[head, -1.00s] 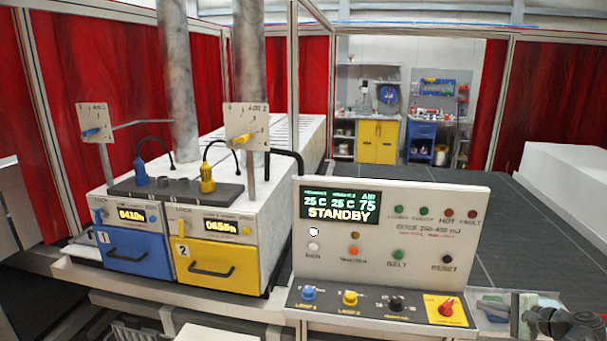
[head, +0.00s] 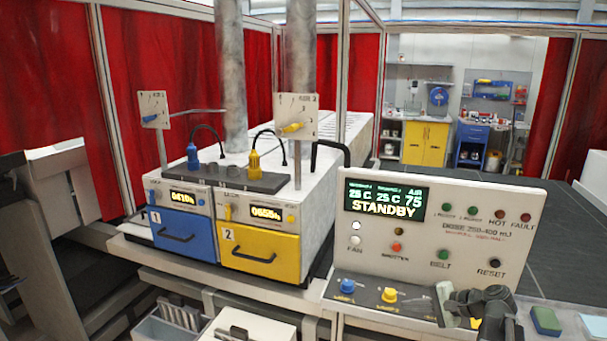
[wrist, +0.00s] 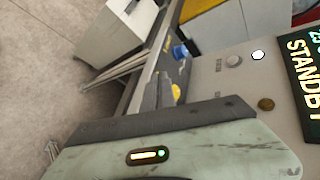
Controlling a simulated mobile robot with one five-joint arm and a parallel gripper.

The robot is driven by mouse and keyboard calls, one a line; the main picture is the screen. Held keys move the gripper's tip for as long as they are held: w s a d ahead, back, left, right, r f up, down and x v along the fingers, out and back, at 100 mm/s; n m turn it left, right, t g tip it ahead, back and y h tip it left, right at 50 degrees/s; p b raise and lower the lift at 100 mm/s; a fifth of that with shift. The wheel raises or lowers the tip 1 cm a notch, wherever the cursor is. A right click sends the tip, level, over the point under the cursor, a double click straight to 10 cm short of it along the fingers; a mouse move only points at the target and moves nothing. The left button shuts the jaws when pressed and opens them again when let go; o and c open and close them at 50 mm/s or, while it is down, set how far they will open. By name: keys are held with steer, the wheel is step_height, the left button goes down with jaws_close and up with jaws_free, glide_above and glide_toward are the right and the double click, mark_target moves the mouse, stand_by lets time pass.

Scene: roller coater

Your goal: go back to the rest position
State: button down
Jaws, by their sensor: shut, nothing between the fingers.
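My gripper (head: 449,304) is at the lower right of the head view, in front of the control panel's (head: 480,215) right lower part. It is shut and holds nothing. In the wrist view its worn grey-green body (wrist: 190,145) with a small lit indicator fills the bottom. The panel stands beyond it and its display (head: 384,202) reads STANDBY. My gripper hides the right-hand knobs on the sloped part of the panel. The blue knob (head: 347,286) and the yellow knob (head: 389,295) stay visible. I cannot tell whether the gripper touches the panel.
A blue drawer (head: 182,236) and a yellow drawer (head: 258,252) are left of the panel. A green-and-blue sponge-like block (head: 546,321) lies at the lower right.

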steer(key=s+a+f+n+g+h+b, duration=0.1)
steer(key=s+a+f+n+g, duration=0.25)
steer(key=a, duration=0.85)
steer(key=s+a+f+n+g+h+b, duration=0.1)
steer(key=a+f+n+g, duration=0.25)
steer(key=a+f, duration=0.55)
steer(key=s+d+f+n+g+h, duration=0.1)
steer(key=s+d+n+h, duration=0.2)
steer(key=s+n+h, duration=0.2)
steer(key=shift+s+d+f+h, duration=0.25)
steer(key=shift+d+f+h, duration=0.05)
steer(key=shift+h, duration=0.4)
